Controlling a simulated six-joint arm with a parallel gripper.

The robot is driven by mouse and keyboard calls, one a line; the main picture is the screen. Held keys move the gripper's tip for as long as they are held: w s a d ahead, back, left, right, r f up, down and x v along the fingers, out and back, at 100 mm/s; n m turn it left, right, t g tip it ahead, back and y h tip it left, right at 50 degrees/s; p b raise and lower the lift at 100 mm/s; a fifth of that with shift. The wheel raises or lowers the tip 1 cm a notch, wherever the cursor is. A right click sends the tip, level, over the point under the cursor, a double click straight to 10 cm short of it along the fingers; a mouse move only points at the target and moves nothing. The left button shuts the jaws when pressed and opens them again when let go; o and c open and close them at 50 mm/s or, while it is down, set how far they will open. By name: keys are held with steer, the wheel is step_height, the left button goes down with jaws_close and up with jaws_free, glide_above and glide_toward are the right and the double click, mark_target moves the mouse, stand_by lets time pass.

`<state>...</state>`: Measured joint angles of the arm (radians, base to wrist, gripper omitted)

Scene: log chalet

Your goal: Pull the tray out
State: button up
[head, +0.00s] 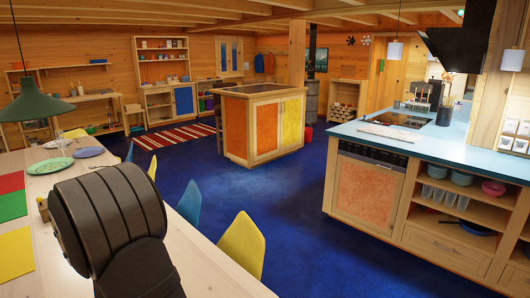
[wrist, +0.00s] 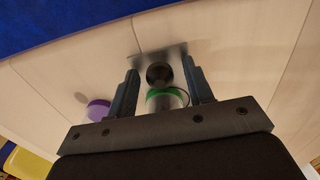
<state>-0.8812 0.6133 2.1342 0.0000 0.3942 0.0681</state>
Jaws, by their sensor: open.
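My gripper (wrist: 160,68) is open in the wrist view, its two dark fingers spread above a pale wooden surface. Between the fingers are a dark round thing (wrist: 159,75) and a shiny grey flat piece (wrist: 172,53). Closer to the palm is a clear or pale round thing with a green rim (wrist: 165,93), partly hidden by the gripper. No finger visibly closes on anything. I cannot make out a tray for certain in either view. In the head view my dark arm covers part of the long pale table (head: 190,262), and the gripper is hidden.
A purple round thing (wrist: 98,110) lies left of the gripper. The table holds plates (head: 50,166), a glass (head: 60,136) and coloured mats (head: 14,254). Yellow (head: 243,245) and blue (head: 189,203) chairs line its edge. Blue floor (head: 290,215) is clear towards the counter (head: 385,135).

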steer(key=shift+r, duration=2.95)
steer(key=shift+f, duration=0.1)
steer(key=shift+f, duration=2.95)
steer(key=shift+r, duration=0.15)
steer(key=shift+r, duration=2.8)
steer(key=shift+d+f, duration=0.1)
steer(key=shift+f, duration=0.2)
step_height(320, 180, down, 5)
steer(key=shift+f, duration=0.15)
steer(key=shift+w+a, duration=0.8)
steer(key=shift+a, duration=0.1)
steer(key=shift+w+a, duration=0.3)
